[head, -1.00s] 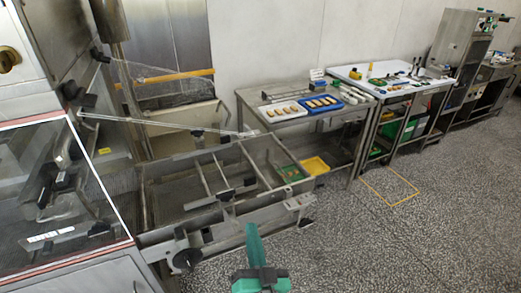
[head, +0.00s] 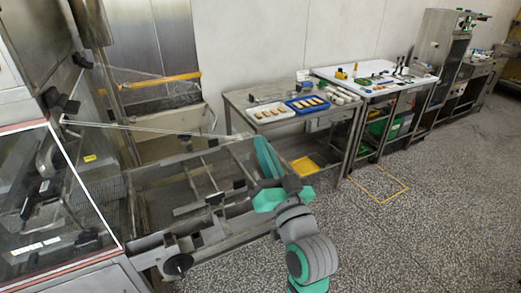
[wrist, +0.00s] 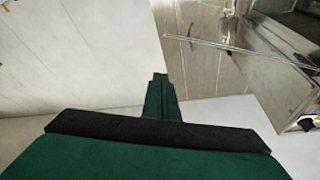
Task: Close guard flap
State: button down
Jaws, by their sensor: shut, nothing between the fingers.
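The guard flap (head: 145,128) looks like a clear panel with a pale bar along its edge. In the head view it stands out open from the left machine, above the mesh bed. Its clear sheet is hard to make out. What looks like the same panel and bar shows at the upper right of the wrist view (wrist: 215,46). My gripper (head: 262,143) is shut and empty, with its green fingers pointing up over the right end of the bed frame. It is right of the flap bar's free end and appears apart from it. The shut fingers also show in the wrist view (wrist: 159,78).
The enrober housing (head: 50,195) with its white-edged window stands at left. The steel bed frame (head: 185,238) with cross bars lies below the flap. Speckled floor is clear at right.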

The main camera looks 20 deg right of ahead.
jog(key=a+x, duration=0.1)
jog(key=x, duration=0.7)
jog(key=shift+s+a+f, duration=0.1)
jog(key=shift+a+f, duration=0.1)
jog(key=shift+f, duration=1.7)
jog(key=shift+f, duration=0.1)
